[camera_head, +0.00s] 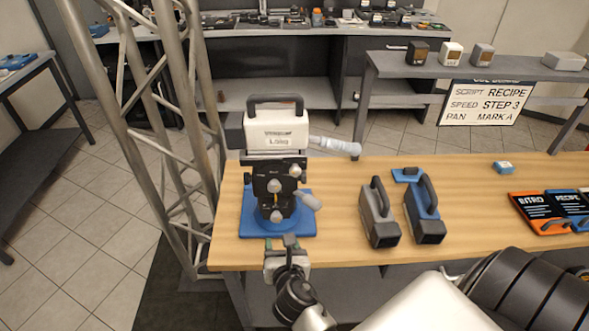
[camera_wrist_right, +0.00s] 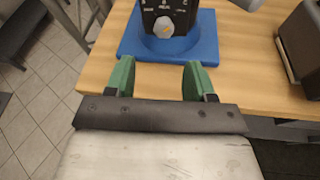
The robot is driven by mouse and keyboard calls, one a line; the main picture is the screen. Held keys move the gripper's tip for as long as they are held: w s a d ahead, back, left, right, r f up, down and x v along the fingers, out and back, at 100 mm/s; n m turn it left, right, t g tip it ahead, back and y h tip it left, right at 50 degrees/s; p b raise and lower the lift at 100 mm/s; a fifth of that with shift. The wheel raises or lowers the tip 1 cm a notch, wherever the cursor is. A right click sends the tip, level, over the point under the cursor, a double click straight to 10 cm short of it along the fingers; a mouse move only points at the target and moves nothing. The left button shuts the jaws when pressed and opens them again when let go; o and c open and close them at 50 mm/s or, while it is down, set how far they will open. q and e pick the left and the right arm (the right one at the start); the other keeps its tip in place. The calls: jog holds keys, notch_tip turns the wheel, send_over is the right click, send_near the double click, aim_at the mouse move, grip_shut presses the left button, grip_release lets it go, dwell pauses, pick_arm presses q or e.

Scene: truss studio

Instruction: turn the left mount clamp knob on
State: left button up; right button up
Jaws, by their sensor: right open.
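The camera head (camera_head: 275,133), white on top with a black body, stands upright on a blue base plate (camera_head: 250,222) at the table's left end. Its black front (camera_head: 262,187) carries several small knobs. One grey knob (camera_head: 276,216) sits low on the front; a knob also shows in the right wrist view (camera_wrist_right: 165,26). I cannot tell which knob is the left mount clamp knob. My right gripper (camera_head: 283,243) is open and empty, just in front of the blue plate. Its green fingers (camera_wrist_right: 158,78) point at the plate, apart from the knobs. My left gripper is out of view.
A steel truss (camera_head: 172,130) rises close to the left of the table (camera_head: 335,215). A grey handled case (camera_head: 380,215) and a blue handled case (camera_head: 424,212) stand right of the camera head. Clear wood lies between the grey case and the plate. Dark cards (camera_head: 540,212) lie at right.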

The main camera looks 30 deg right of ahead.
aim_at(295, 173)
jog(key=d+r+n+t+h, duration=0.2)
jog(key=d+r+n+h, duration=0.2)
jog(key=r, duration=0.9)
jog(key=p+x, duration=0.2)
jog(key=x, duration=0.7)
jog(key=shift+w+d, duration=0.25)
jog(key=shift+d, duration=0.15)
jog(key=shift+c, duration=0.3)
jog(key=c, duration=0.9)
jog(key=shift+o, duration=0.2)
